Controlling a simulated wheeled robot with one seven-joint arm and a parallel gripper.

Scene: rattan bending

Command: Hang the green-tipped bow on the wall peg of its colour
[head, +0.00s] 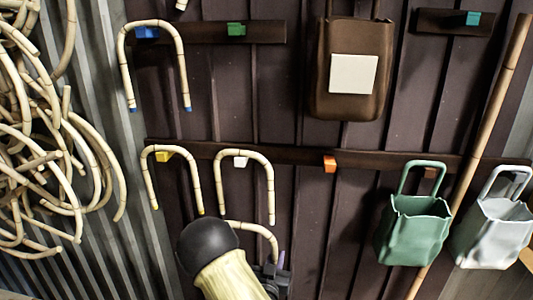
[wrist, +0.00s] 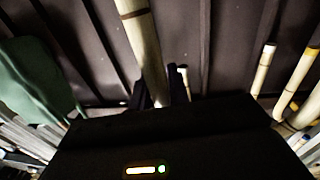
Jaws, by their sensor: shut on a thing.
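My gripper (head: 274,274) is shut on a pale rattan bow (head: 264,234) low in the head view, in front of the dark wall. The bow's curved top shows above my gripper; its other side is behind my arm, and its tip colour is hidden. In the wrist view the held cane (wrist: 141,40) rises from between my gripper's fingers (wrist: 158,90). The green peg (head: 236,29) is on the upper rail, empty, above and left of my gripper and apart from the bow.
A blue-tipped bow (head: 181,58) hangs on the blue peg (head: 147,32), beside the green one. Two bows hang on the yellow (head: 165,157) and white (head: 240,161) pegs. The orange peg (head: 329,165) is bare. A brown bag (head: 350,100) hangs right of the green peg.

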